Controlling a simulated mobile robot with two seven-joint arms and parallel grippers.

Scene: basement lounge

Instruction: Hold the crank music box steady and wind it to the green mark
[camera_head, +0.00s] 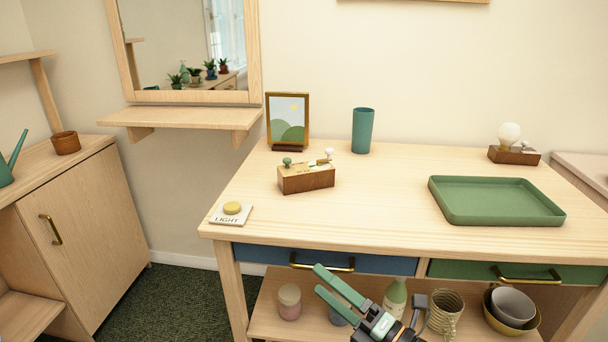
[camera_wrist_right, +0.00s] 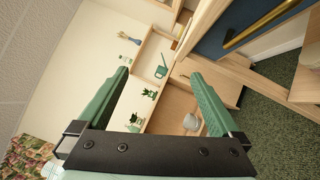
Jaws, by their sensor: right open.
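The crank music box (camera_head: 306,179) is a small brown wooden box with a pale top. It stands on the light wooden table (camera_head: 350,215), left of its middle. A green knob shows on its top left and a crank with a white knob at its right end. A green mark cannot be made out clearly. My right gripper (camera_head: 328,279) is open and empty, low in front of the table's drawers and apart from the box. Its two green fingers (camera_wrist_right: 165,95) also show spread in the right wrist view, with nothing between them. My left gripper is not in view.
A picture frame (camera_head: 288,121) and a teal cup (camera_head: 362,131) stand behind the box. A light button plate (camera_head: 231,213) lies at the front left. A green tray (camera_head: 495,201) and a bulb lamp (camera_head: 513,145) are at the right. The table's front middle is clear.

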